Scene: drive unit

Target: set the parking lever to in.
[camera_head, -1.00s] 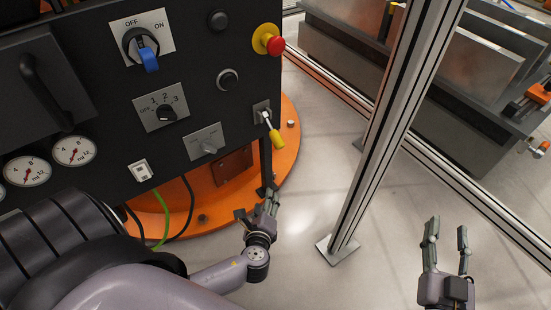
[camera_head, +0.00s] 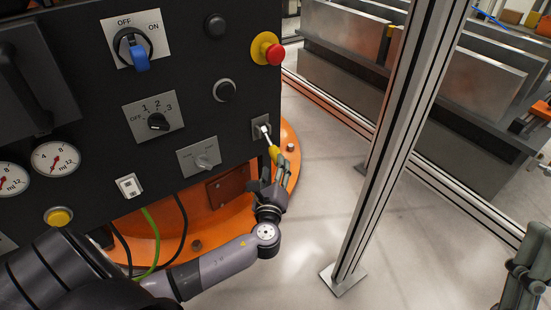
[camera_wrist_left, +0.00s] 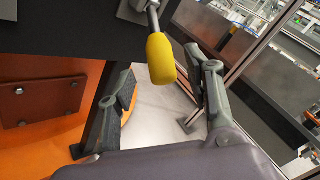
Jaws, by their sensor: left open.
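The parking lever (camera_head: 273,151), a metal rod with a yellow grip, sticks out from a small plate at the right edge of the black panel (camera_head: 75,100) and slants downward. No in or out lettering is readable by it. My left gripper (camera_head: 276,175) is open just below the lever, its fingers near the lower end of the yellow grip. In the left wrist view the yellow grip (camera_wrist_left: 161,58) hangs between and ahead of the two spread fingers, with a gap to each. My right gripper (camera_head: 528,270) is partly cut off at the right edge.
The red emergency button (camera_head: 268,49) on yellow is above the lever. An orange round base (camera_head: 290,150) lies below the panel. A metal post (camera_head: 385,150) stands to the right, with open floor between.

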